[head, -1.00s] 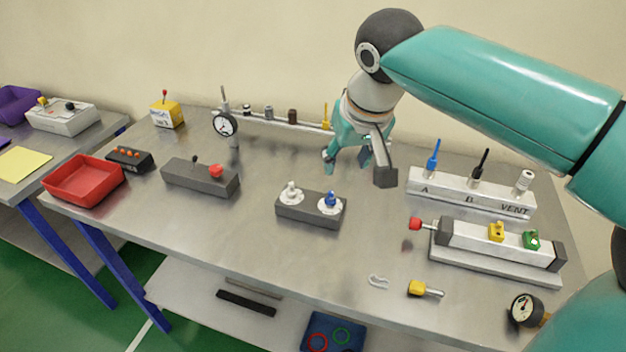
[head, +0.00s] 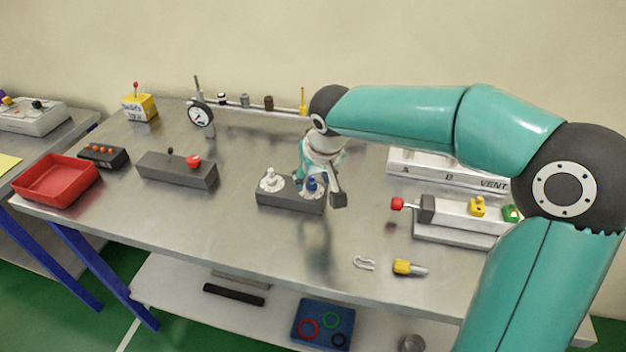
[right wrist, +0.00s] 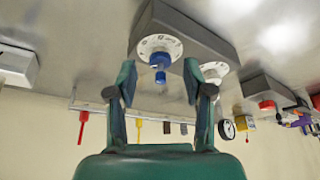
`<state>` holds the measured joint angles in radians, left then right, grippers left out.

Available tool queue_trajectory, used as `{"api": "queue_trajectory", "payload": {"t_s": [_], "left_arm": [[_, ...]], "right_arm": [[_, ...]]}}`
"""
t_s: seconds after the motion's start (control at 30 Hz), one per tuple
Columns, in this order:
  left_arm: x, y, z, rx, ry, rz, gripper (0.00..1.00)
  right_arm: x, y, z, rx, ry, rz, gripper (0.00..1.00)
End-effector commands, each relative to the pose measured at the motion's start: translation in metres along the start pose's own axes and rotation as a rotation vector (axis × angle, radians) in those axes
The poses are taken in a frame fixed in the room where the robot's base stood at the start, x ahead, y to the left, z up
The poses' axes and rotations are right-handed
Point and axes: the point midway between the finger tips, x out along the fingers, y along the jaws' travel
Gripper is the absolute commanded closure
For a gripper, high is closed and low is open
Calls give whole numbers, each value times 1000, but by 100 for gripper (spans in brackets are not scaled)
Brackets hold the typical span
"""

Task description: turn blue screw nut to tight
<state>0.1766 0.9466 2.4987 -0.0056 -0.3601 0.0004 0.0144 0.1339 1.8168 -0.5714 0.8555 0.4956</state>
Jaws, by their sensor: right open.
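The blue screw nut (head: 311,184) stands on a white round dial on the right half of a dark grey block (head: 275,199). In the right wrist view the blue nut (right wrist: 160,62) shows between and just beyond the fingertips, with its marked white dial (right wrist: 148,46) around its base. My right gripper (right wrist: 158,82) is open, a finger on either side of the nut, with gaps visible. In the head view my right gripper (head: 311,176) is at the nut and partly covers it. My left gripper is out of view.
A white knob (head: 270,177) stands beside the nut on the same block. A grey block with a red knob (head: 193,161) is to the left. A clamp with a red ball (head: 397,203) and a yellow-headed part (head: 403,267) lie to the right. Bare table lies in front.

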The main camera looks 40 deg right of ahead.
Motion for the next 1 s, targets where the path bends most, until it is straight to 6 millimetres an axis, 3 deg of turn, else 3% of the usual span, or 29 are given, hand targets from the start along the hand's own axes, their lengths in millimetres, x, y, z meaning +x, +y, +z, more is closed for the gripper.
{"api": "queue_trajectory", "payload": {"t_s": [0.17,0.47,0.77,1.0], "left_arm": [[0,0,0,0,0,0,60],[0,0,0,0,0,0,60],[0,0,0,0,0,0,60],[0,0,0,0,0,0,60]], "right_arm": [[11,0,0,1,0,-1,49],[12,-1,0,0,1,-1,50],[12,-1,0,-1,1,-2,100],[12,-1,0,-8,1,-5,100]]}}
